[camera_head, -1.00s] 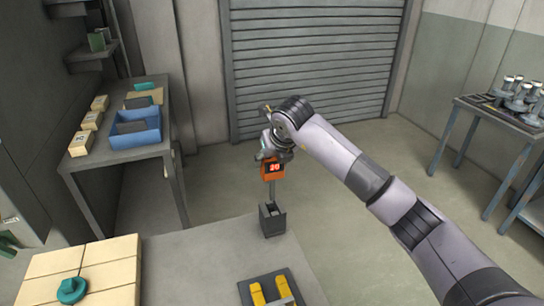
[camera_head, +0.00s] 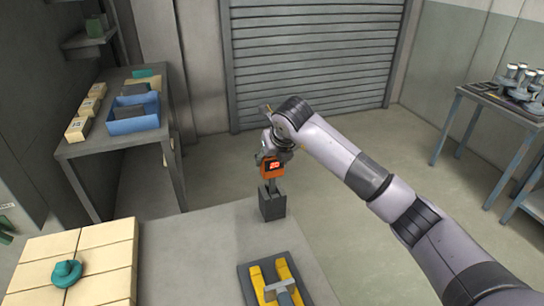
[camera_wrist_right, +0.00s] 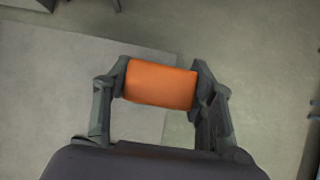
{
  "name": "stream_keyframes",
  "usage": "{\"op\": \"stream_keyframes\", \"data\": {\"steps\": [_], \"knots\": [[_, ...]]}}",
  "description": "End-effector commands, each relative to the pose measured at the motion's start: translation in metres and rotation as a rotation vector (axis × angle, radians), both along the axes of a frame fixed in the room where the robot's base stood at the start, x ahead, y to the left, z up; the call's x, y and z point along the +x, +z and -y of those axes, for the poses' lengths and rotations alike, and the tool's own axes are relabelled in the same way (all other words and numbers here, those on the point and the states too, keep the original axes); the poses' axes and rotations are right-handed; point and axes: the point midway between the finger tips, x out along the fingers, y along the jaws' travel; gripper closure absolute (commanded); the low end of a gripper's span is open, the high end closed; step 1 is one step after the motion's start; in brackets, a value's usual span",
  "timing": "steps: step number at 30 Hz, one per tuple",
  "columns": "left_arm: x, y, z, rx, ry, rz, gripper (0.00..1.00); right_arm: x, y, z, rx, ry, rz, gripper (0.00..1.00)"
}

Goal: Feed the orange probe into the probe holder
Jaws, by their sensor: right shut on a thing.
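The orange probe (camera_head: 271,167) has a red lit display and a grey stem pointing down. It also shows in the right wrist view (camera_wrist_right: 160,84) as an orange block between the two fingers. My right gripper (camera_head: 270,157) is shut on it and holds it upright. The probe holder (camera_head: 272,206) is a dark grey box at the table's far edge. The probe's stem goes down to the holder's top and its lower end is hidden there; the orange body is just above the holder. My left gripper is not in view.
A dark tray (camera_head: 244,284) with yellow pieces and a grey tool lies at the table's front. Pale blocks (camera_head: 105,254) with a teal knob (camera_head: 66,272) are at front left. A side bench holds a blue bin (camera_head: 133,126). The table middle (camera_head: 190,245) is clear.

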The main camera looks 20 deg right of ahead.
Motion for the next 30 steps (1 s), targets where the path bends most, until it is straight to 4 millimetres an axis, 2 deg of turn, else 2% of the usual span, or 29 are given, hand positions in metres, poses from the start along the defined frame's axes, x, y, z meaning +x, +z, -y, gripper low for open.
{"op": "stream_keyframes", "data": {"steps": [19,30], "knots": [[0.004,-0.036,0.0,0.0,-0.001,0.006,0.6,0.0,-0.041,0.0,-0.001,-0.001,0.0,0.81],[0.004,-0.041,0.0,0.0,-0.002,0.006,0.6,0.0,-0.048,0.0,0.0,0.0,0.001,0.81]]}}
